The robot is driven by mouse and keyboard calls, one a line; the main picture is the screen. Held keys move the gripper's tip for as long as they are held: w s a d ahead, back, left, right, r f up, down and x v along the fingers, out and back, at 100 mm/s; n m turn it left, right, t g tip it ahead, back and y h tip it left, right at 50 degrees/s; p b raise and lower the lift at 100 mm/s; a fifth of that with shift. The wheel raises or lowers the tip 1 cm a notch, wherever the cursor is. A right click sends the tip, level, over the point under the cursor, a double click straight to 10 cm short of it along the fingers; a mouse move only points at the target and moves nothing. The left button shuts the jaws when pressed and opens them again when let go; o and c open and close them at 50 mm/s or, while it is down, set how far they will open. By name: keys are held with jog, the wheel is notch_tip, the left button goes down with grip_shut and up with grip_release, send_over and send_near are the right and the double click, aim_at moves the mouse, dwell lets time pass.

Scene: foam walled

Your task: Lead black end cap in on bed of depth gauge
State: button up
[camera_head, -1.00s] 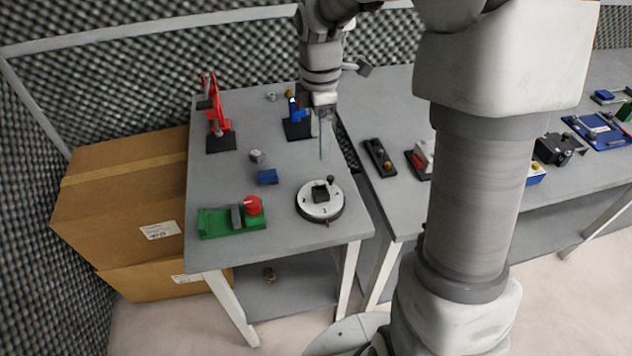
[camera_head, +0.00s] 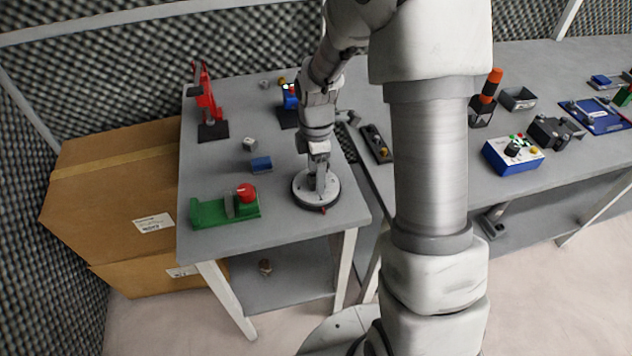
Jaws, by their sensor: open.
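A round white-and-dark device (camera_head: 301,190) sits near the front right of the left table. My gripper (camera_head: 320,190) is open and points down over its middle, hiding most of its top. A black block stood there a second ago and is now hidden behind the fingers; it may be the black end cap. Whether the fingers touch it I cannot tell. I cannot tell for sure which thing is the depth gauge. A small blue-and-black device (camera_head: 287,117) stands at the back of the table, partly behind my arm.
A green fixture with a red knob (camera_head: 224,209), a blue block (camera_head: 261,164), a small grey part (camera_head: 249,144) and a red upright device (camera_head: 207,105) share the left table. A black strip fixture (camera_head: 376,143) lies on the neighbouring table. Cardboard boxes (camera_head: 110,200) stand at left.

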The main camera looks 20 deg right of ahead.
jog(key=shift+f, duration=0.35)
jog(key=shift+c, duration=0.3)
grip_shut()
jog(key=shift+r, duration=0.1)
